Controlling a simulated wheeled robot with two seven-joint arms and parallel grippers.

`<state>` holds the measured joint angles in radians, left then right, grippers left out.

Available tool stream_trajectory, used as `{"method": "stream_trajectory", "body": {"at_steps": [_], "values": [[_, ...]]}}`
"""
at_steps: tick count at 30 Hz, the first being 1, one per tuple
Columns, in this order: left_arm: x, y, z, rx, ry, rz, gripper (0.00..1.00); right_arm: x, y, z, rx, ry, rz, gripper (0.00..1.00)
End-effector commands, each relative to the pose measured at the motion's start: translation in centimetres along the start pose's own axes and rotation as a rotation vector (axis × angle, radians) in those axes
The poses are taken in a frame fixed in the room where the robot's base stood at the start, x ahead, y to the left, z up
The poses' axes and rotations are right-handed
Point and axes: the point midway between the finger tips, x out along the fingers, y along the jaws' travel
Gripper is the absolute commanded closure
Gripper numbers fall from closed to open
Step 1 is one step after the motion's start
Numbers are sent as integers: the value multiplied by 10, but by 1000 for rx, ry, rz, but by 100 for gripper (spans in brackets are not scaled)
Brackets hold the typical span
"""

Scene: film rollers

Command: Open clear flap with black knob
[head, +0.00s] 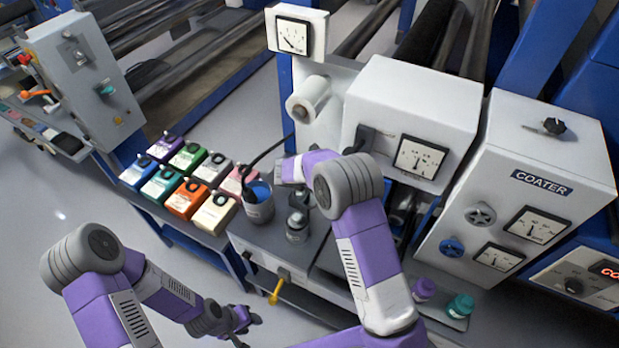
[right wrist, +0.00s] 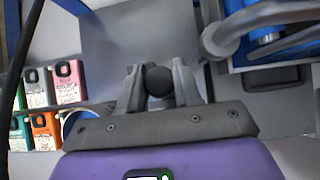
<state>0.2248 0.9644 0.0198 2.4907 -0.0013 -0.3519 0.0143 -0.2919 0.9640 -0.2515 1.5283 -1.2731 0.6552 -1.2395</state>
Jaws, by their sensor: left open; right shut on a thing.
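In the right wrist view, a round black knob (right wrist: 159,81) sits between the two grey fingers of my right gripper (right wrist: 158,88), which is shut on it. A smooth grey panel (right wrist: 135,38) lies behind the knob. It looks like the flap, but I cannot tell how far open it stands. In the head view, my right arm reaches up to the machine's middle; its fingers, the knob and the flap cannot be made out there. My left gripper (head: 238,324) is open and empty, low over the floor in the head view.
A grey pot (head: 258,206) with a black hose stands left of my right arm. Several coloured cartridges (head: 186,199) sit on a shelf further left. A white box with a dial (head: 410,125) and the COATER cabinet (head: 520,190) stand to the right. Two small capped bottles (head: 460,306) are at lower right.

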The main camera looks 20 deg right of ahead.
Motion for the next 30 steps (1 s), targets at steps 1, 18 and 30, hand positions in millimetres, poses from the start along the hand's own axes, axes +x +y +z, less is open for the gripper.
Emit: {"method": "stream_trajectory", "body": {"at_steps": [1,18,30], "values": [[0,0,0,0,0,0,57,1,-2,1,0,-3,-4,64],[2,-1,0,0,0,0,57,-15,0,1,0,-2,0,44],[5,-2,0,0,0,0,57,-72,0,0,0,-1,-1,44]]}}
